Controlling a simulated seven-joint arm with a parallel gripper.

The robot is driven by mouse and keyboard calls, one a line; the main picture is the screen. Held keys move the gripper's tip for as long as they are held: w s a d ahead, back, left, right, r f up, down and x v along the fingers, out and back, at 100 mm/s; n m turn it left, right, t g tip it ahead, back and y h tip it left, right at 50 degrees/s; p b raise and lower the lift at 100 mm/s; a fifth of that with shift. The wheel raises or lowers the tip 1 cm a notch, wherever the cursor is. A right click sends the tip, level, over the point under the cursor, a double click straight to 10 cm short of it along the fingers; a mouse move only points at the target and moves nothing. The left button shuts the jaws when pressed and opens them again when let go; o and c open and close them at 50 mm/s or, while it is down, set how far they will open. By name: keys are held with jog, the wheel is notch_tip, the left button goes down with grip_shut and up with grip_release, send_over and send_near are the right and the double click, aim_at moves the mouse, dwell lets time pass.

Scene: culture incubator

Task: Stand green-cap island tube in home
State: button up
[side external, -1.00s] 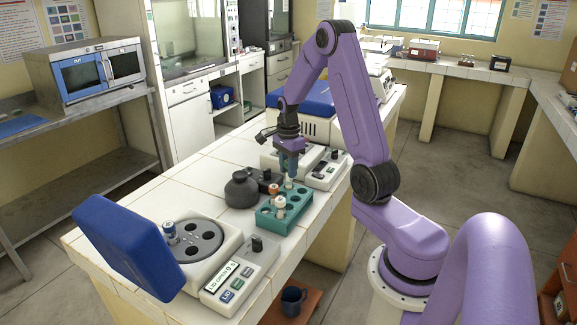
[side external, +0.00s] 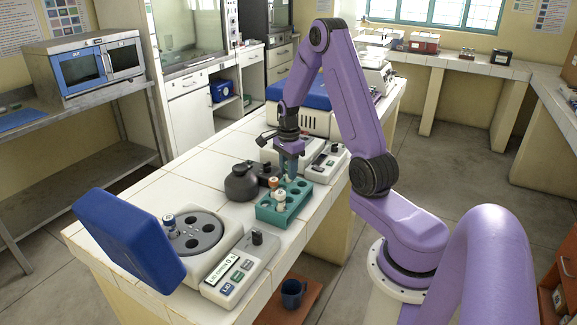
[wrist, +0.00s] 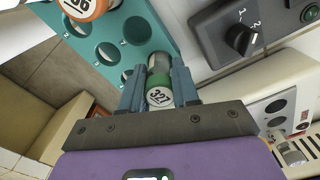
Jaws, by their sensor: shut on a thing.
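The green-cap tube (wrist: 159,88), its cap marked 327, is between the fingers of my gripper (wrist: 158,82) in the wrist view. My gripper is shut on it. In the side view my gripper (side external: 291,174) points down over the back part of the teal rack (side external: 268,214). The rack (wrist: 158,32) also shows in the wrist view, with several empty round holes. The tube's lower end is at the rack's edge area; whether it is inside a hole I cannot tell. An orange-capped tube (wrist: 86,6) stands in the rack, and a pale-capped tube (side external: 280,198) stands in front of it.
A centrifuge (side external: 190,240) with its blue lid (side external: 130,240) open stands at the front left, with a tube in its rotor. A dark round flask (side external: 240,184) stands left of the rack. A device with a black knob (wrist: 240,38) is close to the right of my gripper.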

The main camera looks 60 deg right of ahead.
jog(key=shift+f, duration=0.15)
jog(key=o, duration=1.4)
jog(key=shift+r, duration=3.8)
